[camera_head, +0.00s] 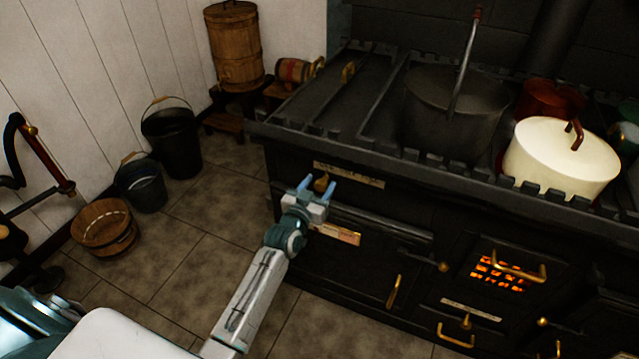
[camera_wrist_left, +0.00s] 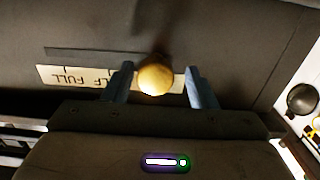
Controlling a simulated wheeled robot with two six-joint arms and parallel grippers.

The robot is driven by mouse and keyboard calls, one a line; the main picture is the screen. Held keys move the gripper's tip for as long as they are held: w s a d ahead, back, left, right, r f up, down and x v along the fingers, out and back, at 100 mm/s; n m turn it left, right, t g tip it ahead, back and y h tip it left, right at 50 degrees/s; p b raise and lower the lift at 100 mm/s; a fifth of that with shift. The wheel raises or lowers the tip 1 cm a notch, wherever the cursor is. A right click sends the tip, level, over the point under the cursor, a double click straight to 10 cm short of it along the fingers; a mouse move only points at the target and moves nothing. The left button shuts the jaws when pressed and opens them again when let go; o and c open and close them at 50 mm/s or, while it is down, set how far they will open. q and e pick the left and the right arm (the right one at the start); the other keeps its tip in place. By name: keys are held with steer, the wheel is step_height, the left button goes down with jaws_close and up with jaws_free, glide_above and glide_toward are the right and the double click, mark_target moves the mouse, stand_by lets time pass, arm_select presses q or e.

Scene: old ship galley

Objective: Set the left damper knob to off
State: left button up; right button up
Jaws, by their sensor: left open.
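The left damper knob (camera_head: 321,183) is a small brass knob on the black stove's front, below a brass label plate (camera_head: 348,174). In the left wrist view the round knob (camera_wrist_left: 155,78) sits in front of the plate (camera_wrist_left: 75,78), which shows upside-down lettering reading "FULL" and part of "HALF". My left gripper (camera_head: 318,187) is open, with its fingers on either side of the knob; the left wrist view shows gaps between the knob and both fingers (camera_wrist_left: 160,85). Part of the plate is hidden behind the knob and fingers. My right gripper is not in view.
A dark pot (camera_head: 455,115) and a cream lidded pot (camera_head: 562,158) stand on the stove top (camera_head: 310,110). A brass-handled oven door and glowing grate (camera_head: 497,272) are to the right. Buckets (camera_head: 171,138) and a wooden tub (camera_head: 104,228) stand left on the tiled floor.

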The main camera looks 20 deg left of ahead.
arm_select(q)
steer(key=s, duration=0.9)
steer(key=shift+s+a+p, duration=0.25)
steer(key=shift+s+p, duration=0.05)
steer(key=shift+s, duration=0.1)
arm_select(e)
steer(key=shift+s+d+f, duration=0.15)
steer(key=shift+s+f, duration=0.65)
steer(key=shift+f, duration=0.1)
arm_select(q)
steer(key=shift+f, duration=0.1)
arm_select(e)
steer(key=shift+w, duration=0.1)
